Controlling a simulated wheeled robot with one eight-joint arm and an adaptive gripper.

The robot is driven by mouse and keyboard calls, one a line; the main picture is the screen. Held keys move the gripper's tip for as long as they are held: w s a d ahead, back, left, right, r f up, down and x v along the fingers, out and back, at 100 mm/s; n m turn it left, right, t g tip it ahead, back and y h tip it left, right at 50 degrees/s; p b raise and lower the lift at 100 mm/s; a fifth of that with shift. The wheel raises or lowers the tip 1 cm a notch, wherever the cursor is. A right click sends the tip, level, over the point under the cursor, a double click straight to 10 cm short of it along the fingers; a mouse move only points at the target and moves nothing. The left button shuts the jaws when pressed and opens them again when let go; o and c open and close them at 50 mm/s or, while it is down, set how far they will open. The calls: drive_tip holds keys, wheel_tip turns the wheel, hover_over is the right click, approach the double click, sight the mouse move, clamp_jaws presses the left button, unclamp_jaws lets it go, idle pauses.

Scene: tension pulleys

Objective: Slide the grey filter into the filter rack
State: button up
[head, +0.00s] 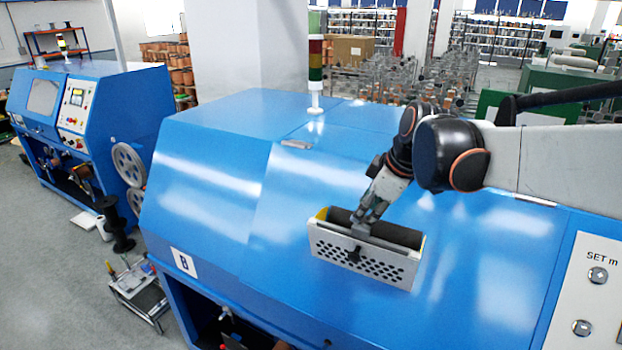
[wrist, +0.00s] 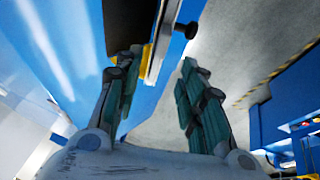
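The filter rack (head: 360,262) is a pale perforated metal holder with a dark knob on its front, sitting on the sloped blue machine cover. The dark grey filter (head: 397,235) lies inside it behind the perforated front plate; its lower part is hidden. My gripper (head: 364,222) is at the rack's top edge, over the left-middle part of the filter. In the wrist view my gripper (wrist: 158,92) has its fingers spread apart, with nothing visibly clamped between them. The rack's edge (wrist: 157,45) and a yellow part (wrist: 143,62) show beyond and between the fingers, nearer the left finger.
The blue machine (head: 215,190) has a signal light (head: 315,75) on top and a control panel (head: 597,285) at right. A second blue machine (head: 95,120) stands at left. A small cart (head: 138,290) is on the floor. The cover around the rack is clear.

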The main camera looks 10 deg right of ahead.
sight(356, 226)
drive_tip(key=x, duration=0.8)
drive_tip(key=shift+w+f, duration=0.1)
drive_tip(key=shift+f, duration=0.15)
clamp_jaws()
